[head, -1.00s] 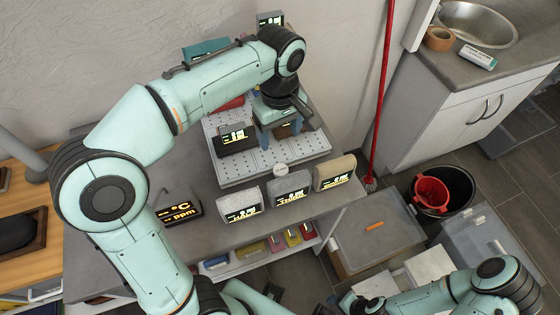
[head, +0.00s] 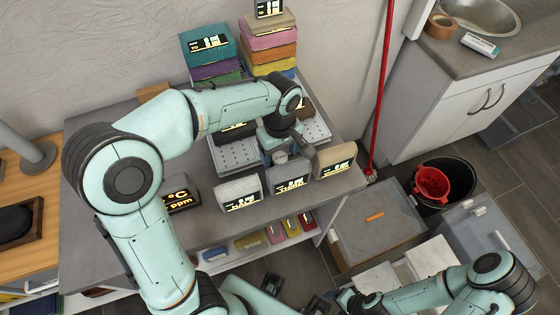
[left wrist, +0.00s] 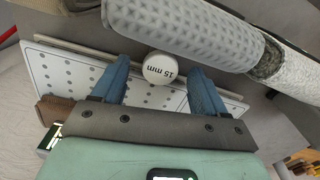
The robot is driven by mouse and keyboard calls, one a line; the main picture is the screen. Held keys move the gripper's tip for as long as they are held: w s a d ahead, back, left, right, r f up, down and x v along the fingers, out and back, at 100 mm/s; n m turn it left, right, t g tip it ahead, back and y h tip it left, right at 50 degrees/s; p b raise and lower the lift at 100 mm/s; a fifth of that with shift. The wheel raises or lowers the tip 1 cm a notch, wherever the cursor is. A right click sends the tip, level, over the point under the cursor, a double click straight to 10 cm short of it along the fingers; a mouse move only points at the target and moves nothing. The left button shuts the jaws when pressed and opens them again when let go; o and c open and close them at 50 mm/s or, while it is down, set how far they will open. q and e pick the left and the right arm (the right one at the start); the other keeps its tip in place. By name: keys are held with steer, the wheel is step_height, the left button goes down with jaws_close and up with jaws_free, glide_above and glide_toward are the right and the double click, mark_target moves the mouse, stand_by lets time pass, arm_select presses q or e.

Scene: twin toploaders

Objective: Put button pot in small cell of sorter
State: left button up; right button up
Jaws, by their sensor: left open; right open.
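The button pot (left wrist: 160,68) is a small white round pot with "15 mm" on its lid, seen in the left wrist view between my two blue fingers. It also shows as a pale spot in the head view (head: 281,158). My left gripper (head: 284,153) is open, with a finger on either side of the pot; I cannot tell whether they touch it. My right gripper (head: 322,303) is open at the bottom edge of the head view, partly cut off, far from the pot. I cannot tell for certain which thing is the sorter.
A white perforated tray (head: 235,154) lies on the grey table beneath my left arm. Three grey and tan display boxes (head: 290,177) stand close in front of the pot. Coloured stacks (head: 270,38) stand behind. A dark display (head: 181,198) is left, with bare tabletop around it.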

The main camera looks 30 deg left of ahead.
arm_select(q)
steer(key=c, duration=1.1)
steer(key=shift+c, duration=0.2)
